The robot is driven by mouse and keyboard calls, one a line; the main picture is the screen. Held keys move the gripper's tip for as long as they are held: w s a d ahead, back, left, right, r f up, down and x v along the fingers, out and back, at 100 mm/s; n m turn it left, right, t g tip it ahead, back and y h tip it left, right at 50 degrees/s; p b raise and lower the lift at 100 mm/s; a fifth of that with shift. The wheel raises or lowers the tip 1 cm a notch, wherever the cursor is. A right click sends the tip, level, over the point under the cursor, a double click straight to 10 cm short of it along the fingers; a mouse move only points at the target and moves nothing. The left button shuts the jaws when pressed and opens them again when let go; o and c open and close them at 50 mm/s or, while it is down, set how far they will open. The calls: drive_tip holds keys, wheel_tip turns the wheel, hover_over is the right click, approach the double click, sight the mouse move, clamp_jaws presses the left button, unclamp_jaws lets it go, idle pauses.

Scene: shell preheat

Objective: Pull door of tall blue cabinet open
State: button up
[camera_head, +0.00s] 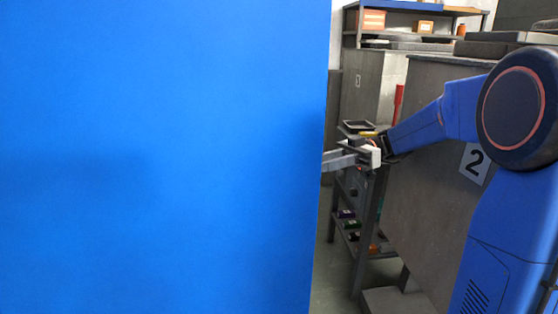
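A large flat blue panel (160,160) of the tall blue cabinet fills the left and middle of the view. I cannot tell from this view alone whether it is the door or a side wall. No handle shows on it. My gripper (334,160) is at the panel's right edge, about mid-height. Its grey fingers reach left, and their tips are cut off by the blue edge, so the tips and anything between them are hidden. I cannot tell whether the gripper touches the panel or is open or shut.
A grey cabinet marked 2 (430,190) stands behind my arm at the right. A metal rack (366,245) with small coloured items stands beyond the gripper. A shelf with orange boxes (372,20) is at the back. A strip of floor (335,285) shows beside the panel.

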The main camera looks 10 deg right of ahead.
sight(274, 160)
drive_tip(key=shift+n+g+y, duration=0.3)
drive_tip(key=shift+n+y, duration=0.2)
drive_tip(key=shift+n, duration=0.3)
drive_tip(key=s+a+r, duration=0.1)
drive_tip(key=a, duration=0.2)
drive_tip(key=s+a+r, duration=0.1)
drive_tip(key=a, duration=0.3)
drive_tip(key=s+a+r, duration=0.1)
drive_tip(key=a, duration=0.3)
drive_tip(key=shift+s+a+r, duration=0.1)
drive_tip(key=shift+s+r, duration=0.05)
drive_tip(key=shift+s, duration=0.05)
clamp_jaws()
